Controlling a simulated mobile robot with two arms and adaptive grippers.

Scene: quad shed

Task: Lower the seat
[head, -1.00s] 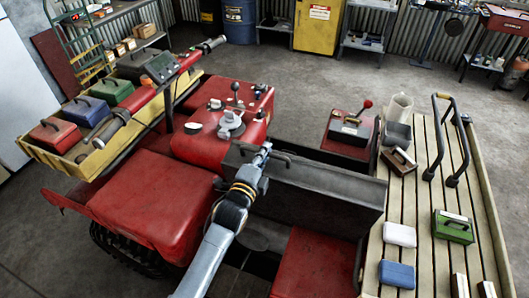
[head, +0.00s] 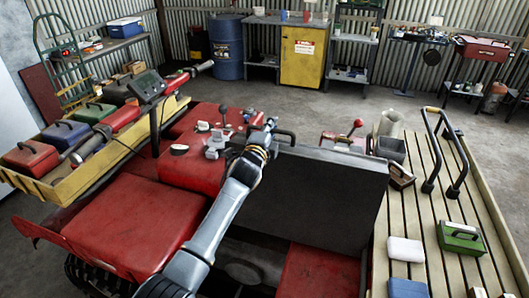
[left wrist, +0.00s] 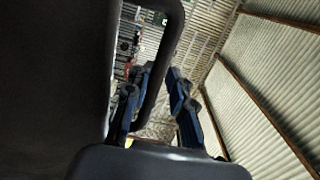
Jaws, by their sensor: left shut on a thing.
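The seat (head: 325,200) is a dark grey slab standing tilted up in the middle of the red vehicle, its broad face towards me. A dark loop handle (head: 287,136) sits at its upper left edge. My left gripper (head: 270,126) is at this handle and shut on it. In the left wrist view the seat (left wrist: 50,80) fills the left side. The handle (left wrist: 172,45) runs down between the blue fingers of my left gripper (left wrist: 155,105). The grip contact itself is partly hidden. My right gripper is not in view.
The red vehicle body (head: 135,215) lies left of my arm. A wooden tray of toolboxes (head: 100,155) stands at its left. A slatted rack (head: 420,205) with a black rail and boxes lies right of the seat. A control box with a red-knobbed lever (head: 345,140) stands behind the seat.

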